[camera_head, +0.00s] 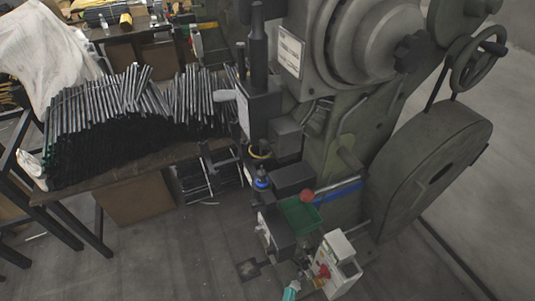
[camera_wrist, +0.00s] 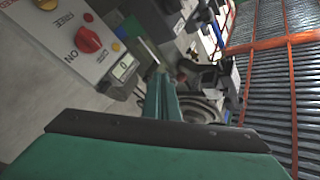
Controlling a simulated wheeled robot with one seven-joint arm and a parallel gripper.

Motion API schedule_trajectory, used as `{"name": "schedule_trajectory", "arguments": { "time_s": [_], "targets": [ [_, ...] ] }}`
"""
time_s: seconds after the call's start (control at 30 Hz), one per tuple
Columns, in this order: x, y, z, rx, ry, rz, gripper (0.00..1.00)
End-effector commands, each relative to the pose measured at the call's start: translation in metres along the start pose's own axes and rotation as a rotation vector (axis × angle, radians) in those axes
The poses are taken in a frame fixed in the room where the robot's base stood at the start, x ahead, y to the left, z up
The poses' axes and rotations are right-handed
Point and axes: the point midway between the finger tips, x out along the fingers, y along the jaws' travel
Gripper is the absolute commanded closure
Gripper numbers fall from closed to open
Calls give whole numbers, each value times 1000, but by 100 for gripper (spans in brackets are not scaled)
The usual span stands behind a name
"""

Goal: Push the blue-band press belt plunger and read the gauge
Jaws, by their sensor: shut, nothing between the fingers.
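A large grey-green press (camera_head: 345,125) stands at the centre right in the head view. A blue band (camera_head: 338,191) runs across its lower body, and a blue ring (camera_head: 261,183) sits on its dark front tooling. I cannot tell which part is the belt plunger. A light control box (camera_head: 335,265) with a red knob stands low in front. It shows large in the wrist view (camera_wrist: 75,60), with a small display (camera_wrist: 122,67) whose digit looks like 0. My teal gripper (camera_head: 291,291) is at the bottom edge, left of the box. Its fingers (camera_wrist: 158,80) are shut and empty.
A table (camera_head: 130,172) heaped with metal rods stands at the left. A green tray (camera_head: 301,216) and a red ball knob (camera_head: 307,196) are above the control box. A handwheel (camera_head: 478,62) is at the upper right. Bare floor (camera_head: 150,255) lies at the lower left.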

Motion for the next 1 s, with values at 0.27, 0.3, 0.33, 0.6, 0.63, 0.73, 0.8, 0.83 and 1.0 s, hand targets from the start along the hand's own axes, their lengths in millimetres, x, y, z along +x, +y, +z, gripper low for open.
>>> {"name": "schedule_trajectory", "arguments": {
  "time_s": [0.27,0.3,0.33,0.6,0.63,0.73,0.8,0.83,1.0],
  "targets": [
    [-66,-41,-16,-371,-255,-92,100],
    [-74,-45,-17,-426,-293,-99,100],
    [-81,-47,-18,-465,-321,-103,100],
    [-117,-56,-30,-717,-491,-114,100],
    [-118,-56,-30,-731,-499,-114,100],
    [-121,-56,-32,-756,-516,-114,100],
    [-122,-56,-32,-760,-518,-114,100],
    [-122,-56,-32,-761,-518,-114,100],
    [-122,-56,-31,-759,-517,-115,100]
  ]
}}
